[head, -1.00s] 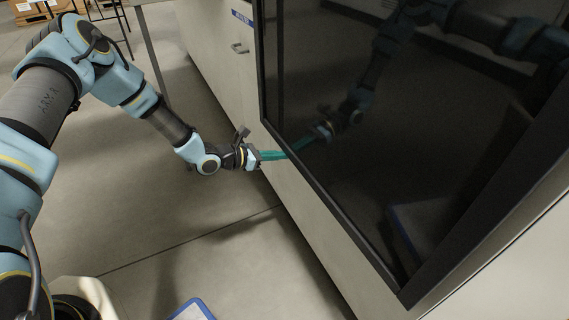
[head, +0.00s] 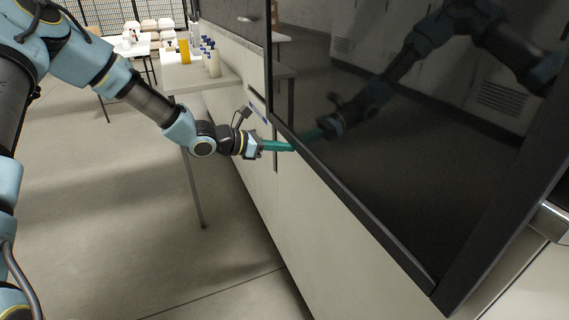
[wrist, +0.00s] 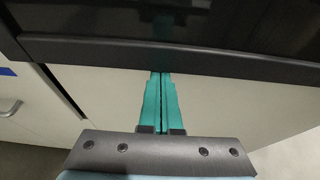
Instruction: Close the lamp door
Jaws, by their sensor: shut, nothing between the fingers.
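The lamp door is a large dark glossy panel (head: 400,130) with a black frame, filling the right of the head view. It mirrors my arm. In the wrist view its dark lower frame (wrist: 230,64) runs across the upper part. My gripper (head: 291,148) has teal fingers, which also show in the wrist view (wrist: 161,78). The fingers are shut and empty. Their tips are at the door's lower left frame edge; I cannot tell whether they touch it. The latch and hinges cannot be made out.
A pale cabinet body (head: 300,215) lies below the door. A table (head: 185,78) with several bottles stands at the back left. Its leg comes down behind my arm. The grey floor at the left is open.

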